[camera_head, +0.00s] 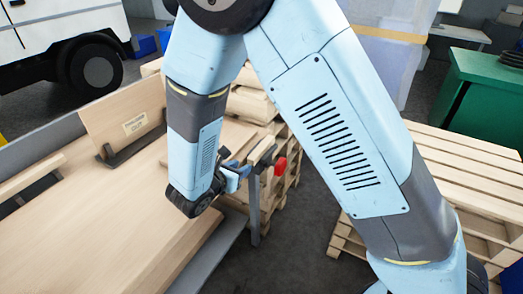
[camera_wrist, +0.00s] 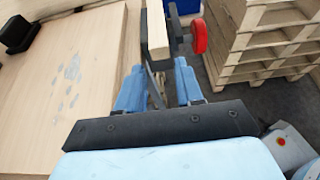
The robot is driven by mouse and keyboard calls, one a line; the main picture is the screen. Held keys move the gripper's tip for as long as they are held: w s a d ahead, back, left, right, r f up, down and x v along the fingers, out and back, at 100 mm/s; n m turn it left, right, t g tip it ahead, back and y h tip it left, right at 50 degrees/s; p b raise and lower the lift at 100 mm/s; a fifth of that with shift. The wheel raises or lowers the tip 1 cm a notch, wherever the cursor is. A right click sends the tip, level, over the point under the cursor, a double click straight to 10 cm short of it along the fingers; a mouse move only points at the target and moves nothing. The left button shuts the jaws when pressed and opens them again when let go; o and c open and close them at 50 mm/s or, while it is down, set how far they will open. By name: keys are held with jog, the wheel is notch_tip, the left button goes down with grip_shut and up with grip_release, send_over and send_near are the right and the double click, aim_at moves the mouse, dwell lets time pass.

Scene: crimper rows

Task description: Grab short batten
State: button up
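A short, pale wooden batten (camera_head: 262,150) rests on a narrow dark metal stand (camera_head: 254,212) beside the bench, next to a red knob (camera_head: 280,166). In the wrist view the batten (camera_wrist: 157,28) points towards me, its near end just beyond my fingertips. The red knob (camera_wrist: 199,37) is to its right. My gripper (camera_wrist: 159,72) is open, with one blue finger on each side of the batten's line. In the head view my gripper (camera_head: 236,172) is close beside the stand, partly hidden by my arm. I cannot tell whether a finger touches the batten.
A wooden workbench (camera_head: 110,215) fills the left, with an upright labelled board (camera_head: 125,115) in a dark holder. Stacked pallets (camera_wrist: 262,45) stand close to the right of the stand. More pallets (camera_head: 465,160) and a green cabinet (camera_head: 490,95) are farther right.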

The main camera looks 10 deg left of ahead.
aim_at(250, 161)
jog(key=shift+x, duration=2.9)
jog(key=shift+r, duration=0.1)
grip_shut()
